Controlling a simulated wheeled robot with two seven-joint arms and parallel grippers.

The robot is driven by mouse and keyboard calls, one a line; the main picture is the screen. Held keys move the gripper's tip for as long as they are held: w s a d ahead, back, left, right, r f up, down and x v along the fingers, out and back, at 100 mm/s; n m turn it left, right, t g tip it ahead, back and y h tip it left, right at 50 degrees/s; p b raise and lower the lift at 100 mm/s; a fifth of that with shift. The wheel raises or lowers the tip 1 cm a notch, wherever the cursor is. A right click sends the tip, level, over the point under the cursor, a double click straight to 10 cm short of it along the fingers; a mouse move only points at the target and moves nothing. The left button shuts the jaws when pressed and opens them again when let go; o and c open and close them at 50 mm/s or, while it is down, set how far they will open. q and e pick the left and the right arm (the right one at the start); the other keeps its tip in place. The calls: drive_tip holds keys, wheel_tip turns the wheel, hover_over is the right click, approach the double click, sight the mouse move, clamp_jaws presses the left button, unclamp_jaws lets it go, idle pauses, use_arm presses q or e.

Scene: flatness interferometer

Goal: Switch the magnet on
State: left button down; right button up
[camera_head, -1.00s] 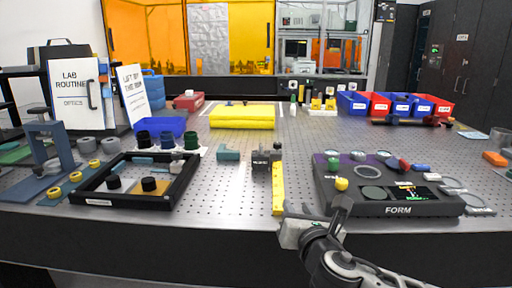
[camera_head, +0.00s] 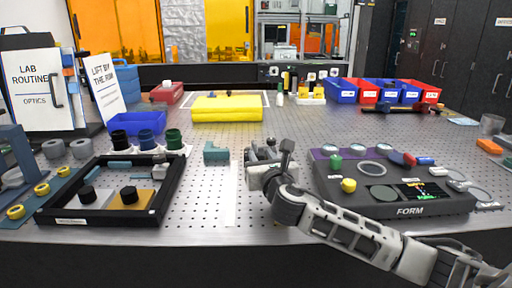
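A small dark block with an upright part, which I take to be the magnet base (camera_head: 269,142), stands mid-table, right of a teal block (camera_head: 215,151). My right gripper (camera_head: 266,160) is at this block and covers most of it from the front. I cannot tell whether the fingers touch it or how far they are apart. The magnet's switch cannot be made out behind the gripper. My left gripper is not in view.
A dark console marked FORM (camera_head: 410,211) sits close on the right of my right arm. A black-framed tray (camera_head: 152,217) with knobbed pieces lies on the left.

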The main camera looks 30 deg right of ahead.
sight(256, 146)
drive_tip(key=x, duration=0.6)
drive_tip(key=shift+a, duration=0.1)
clamp_jaws()
